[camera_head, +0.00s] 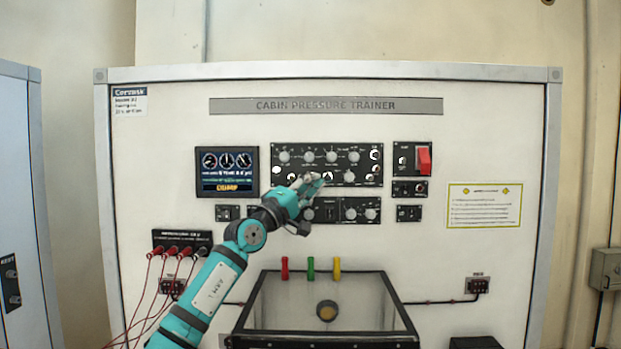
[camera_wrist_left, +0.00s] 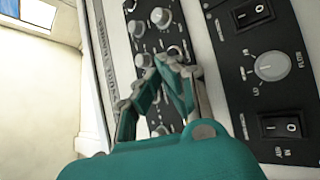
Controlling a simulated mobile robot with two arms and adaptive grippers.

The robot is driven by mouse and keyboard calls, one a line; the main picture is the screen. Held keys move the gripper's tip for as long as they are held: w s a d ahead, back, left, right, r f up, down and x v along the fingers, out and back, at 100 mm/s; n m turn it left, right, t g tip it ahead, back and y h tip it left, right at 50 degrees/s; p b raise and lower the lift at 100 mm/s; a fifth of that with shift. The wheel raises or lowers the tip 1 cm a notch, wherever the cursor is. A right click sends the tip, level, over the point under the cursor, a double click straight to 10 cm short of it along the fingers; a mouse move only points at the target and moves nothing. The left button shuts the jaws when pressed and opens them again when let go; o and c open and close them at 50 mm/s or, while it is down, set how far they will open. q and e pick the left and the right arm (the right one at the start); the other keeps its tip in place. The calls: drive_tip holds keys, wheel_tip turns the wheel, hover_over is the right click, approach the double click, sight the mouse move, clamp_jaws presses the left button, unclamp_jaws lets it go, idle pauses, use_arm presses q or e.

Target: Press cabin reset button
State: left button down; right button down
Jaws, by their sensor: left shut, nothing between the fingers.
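The Cabin Pressure Trainer panel (camera_head: 500,130) stands upright in front of me. A black control panel (camera_head: 343,150) with several grey knobs and small round buttons sits at its middle. My left gripper (camera_head: 322,181) is shut and empty, with its fingertips at the lower part of this black panel. In the left wrist view the shut fingertips (camera_wrist_left: 172,62) overlap the panel among the knobs. I cannot tell whether they touch it. I cannot tell which button is the cabin reset button; the gripper hides part of the panel. My right gripper is not in view.
A red switch (camera_head: 424,160) and a gauge screen (camera_head: 227,171) flank the black panel. A lower knob panel (camera_head: 360,210) lies just below the gripper. A clear-topped box (camera_head: 265,307) with red, green and yellow handles projects below. Red cables (camera_head: 147,290) hang at left.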

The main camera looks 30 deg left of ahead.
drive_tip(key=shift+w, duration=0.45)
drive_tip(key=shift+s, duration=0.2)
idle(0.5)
use_arm(q)
drive_tip(key=shift+w, duration=0.15)
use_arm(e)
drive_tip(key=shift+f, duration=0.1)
use_arm(q)
drive_tip(key=shift+w+a+b, duration=0.15)
drive_tip(key=shift+w+b, duration=0.1)
drive_tip(key=shift+b, duration=0.05)
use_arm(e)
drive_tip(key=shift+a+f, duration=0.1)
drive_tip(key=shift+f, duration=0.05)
